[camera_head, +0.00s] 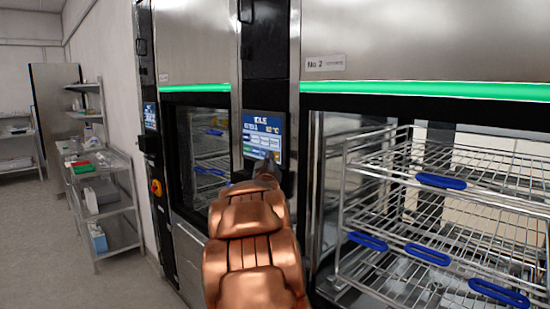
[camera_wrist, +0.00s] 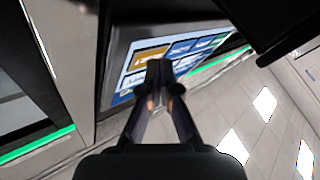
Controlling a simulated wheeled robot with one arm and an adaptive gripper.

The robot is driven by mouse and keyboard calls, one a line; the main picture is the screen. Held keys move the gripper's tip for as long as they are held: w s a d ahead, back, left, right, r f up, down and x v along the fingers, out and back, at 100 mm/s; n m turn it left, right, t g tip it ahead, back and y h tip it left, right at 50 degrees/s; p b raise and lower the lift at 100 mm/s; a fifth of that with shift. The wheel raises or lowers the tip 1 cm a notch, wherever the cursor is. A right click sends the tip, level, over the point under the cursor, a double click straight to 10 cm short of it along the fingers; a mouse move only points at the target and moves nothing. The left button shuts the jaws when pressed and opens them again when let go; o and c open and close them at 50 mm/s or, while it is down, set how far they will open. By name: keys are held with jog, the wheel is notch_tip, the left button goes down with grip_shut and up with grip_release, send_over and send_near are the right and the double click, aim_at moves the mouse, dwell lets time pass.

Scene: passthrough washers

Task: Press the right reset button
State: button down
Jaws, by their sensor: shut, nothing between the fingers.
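A lit touch screen (camera_head: 262,128) reading "IDLE" sits on the dark column between the two washers. My copper arm reaches up to it, and my gripper (camera_head: 267,165) is at its lower edge. In the wrist view, the gripper (camera_wrist: 160,72) is shut and empty, its tips over the tilted screen (camera_wrist: 193,56). An orange tile (camera_wrist: 148,57) shows just left of the tips, with blue tiles to their right. I cannot read the tile labels or tell whether the tips touch the screen. The tips hide part of it.
The right washer, labelled No 2 (camera_head: 326,63), shows wire racks (camera_head: 440,210) with blue clips behind its opening. A second screen (camera_head: 150,116) and an orange knob (camera_head: 156,187) are on the left column. A steel shelf cart (camera_head: 108,205) stands further left, beside open floor.

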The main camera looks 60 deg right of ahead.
jog(key=shift+w+a, duration=0.15)
jog(key=shift+a, duration=0.4)
jog(key=shift+w+a+b, duration=0.2)
jog(key=shift+w+a, duration=0.05)
jog(key=shift+a, duration=0.55)
jog(key=shift+w+a+b, duration=0.2)
jog(key=shift+a+b, duration=0.05)
jog(key=shift+a, duration=0.55)
jog(key=shift+w+a+b, duration=0.2)
jog(key=shift+w+a, duration=0.05)
jog(key=shift+a, duration=0.55)
